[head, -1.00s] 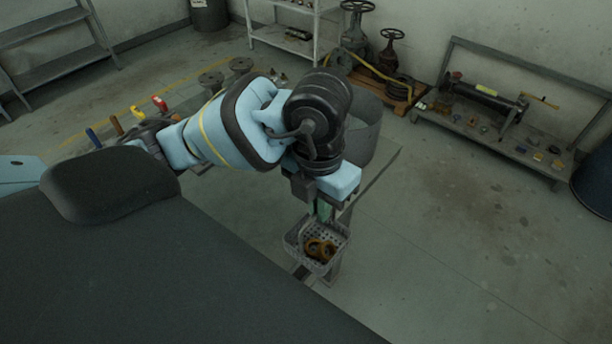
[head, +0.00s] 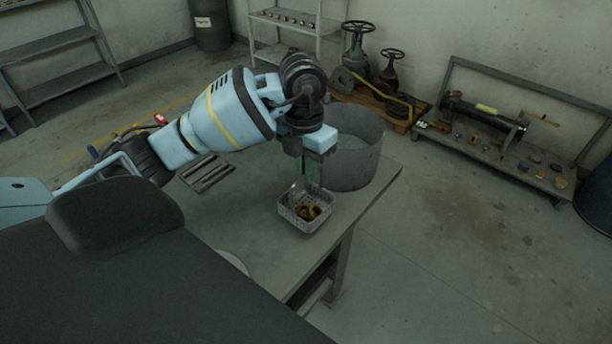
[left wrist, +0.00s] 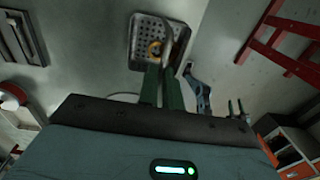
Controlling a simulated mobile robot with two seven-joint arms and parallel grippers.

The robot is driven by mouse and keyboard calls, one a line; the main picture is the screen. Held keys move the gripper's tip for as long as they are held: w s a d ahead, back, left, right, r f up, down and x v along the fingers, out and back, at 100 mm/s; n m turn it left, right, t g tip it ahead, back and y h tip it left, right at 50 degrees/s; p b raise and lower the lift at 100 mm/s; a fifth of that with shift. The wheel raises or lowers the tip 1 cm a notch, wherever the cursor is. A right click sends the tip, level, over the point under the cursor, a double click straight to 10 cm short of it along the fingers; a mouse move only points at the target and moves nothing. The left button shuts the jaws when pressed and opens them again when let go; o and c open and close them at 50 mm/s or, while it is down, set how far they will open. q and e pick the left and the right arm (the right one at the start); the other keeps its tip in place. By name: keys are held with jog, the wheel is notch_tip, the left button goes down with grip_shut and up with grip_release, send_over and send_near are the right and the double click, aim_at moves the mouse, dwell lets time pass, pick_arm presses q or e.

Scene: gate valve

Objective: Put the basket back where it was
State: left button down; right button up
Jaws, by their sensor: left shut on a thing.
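The grey wire basket (head: 298,222) with brown-orange rings (head: 309,211) inside is in the middle of the head view, over the grey table top. My left gripper (head: 309,184) points down from above, shut on the basket's handle. In the left wrist view, the basket (left wrist: 142,29) lies beyond the two green fingers (left wrist: 162,86), with an orange ring in it. I cannot tell whether its bottom touches the table.
The table (head: 255,224) has free room left of and in front of the basket. A large grey round tub (head: 352,167) stands close behind it to the right. A slotted dark plate (head: 207,172) lies to the left. Valves on a pallet (head: 385,104) stand beyond.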

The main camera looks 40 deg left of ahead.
pick_arm(q)
jog(key=shift+w+a, duration=0.1)
jog(key=f, duration=0.3)
jog(key=shift+w+a+f, duration=0.2)
jog(key=shift+w+f, duration=0.05)
pick_arm(e)
jog(key=shift+w+r, duration=0.1)
pick_arm(q)
jog(key=shift+f, duration=0.2)
jog(key=c, duration=1.6)
grip_release()
pick_arm(e)
jog(key=shift+d, duration=0.1)
pick_arm(q)
jog(key=shift+r, duration=0.15)
jog(key=r, duration=0.4)
jog(key=r+p, duration=0.1)
jog(key=r, duration=0.7)
jog(key=shift+a, duration=0.3)
pick_arm(e)
jog(key=shift+w+r, duration=0.35)
jog(key=shift+r, duration=0.35)
